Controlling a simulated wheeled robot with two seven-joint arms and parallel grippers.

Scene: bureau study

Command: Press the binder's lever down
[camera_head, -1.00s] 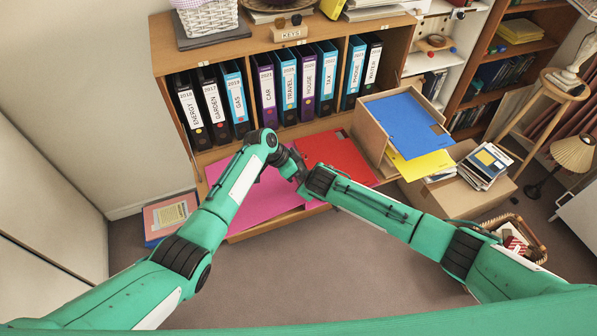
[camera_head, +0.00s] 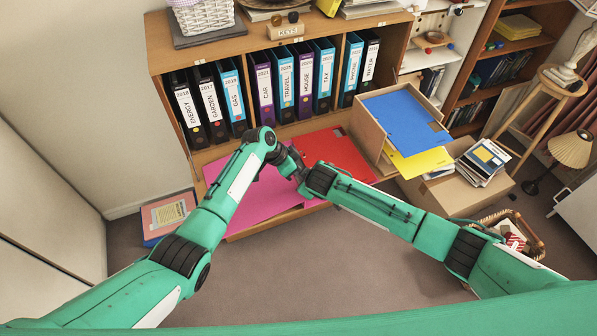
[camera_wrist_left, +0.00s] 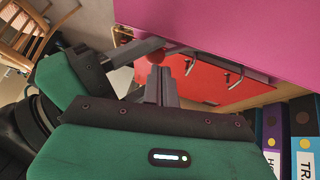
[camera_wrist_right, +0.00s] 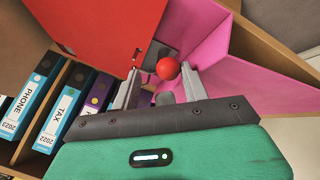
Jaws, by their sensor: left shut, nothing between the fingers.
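The binder lies open on the low shelf, with a pink part (camera_head: 250,195) at left and a red panel (camera_head: 335,155) at right. Its metal rings (camera_wrist_left: 233,75) show in the left wrist view. The lever's red ball (camera_wrist_right: 167,69) is between the spread fingertips of my right gripper (camera_wrist_right: 160,82), with a gap on the left side. My left gripper (camera_wrist_left: 160,88) is shut and empty; its tips are close to the red ball (camera_wrist_left: 155,57) in its view, but contact is unclear. In the head view my wrists hide the lever.
Several upright binders (camera_head: 262,90) stand on the shelf behind. A box with blue and yellow folders (camera_head: 405,120) is to the right of the open binder, above a cardboard box (camera_head: 465,195). The floor (camera_head: 320,265) in front is clear.

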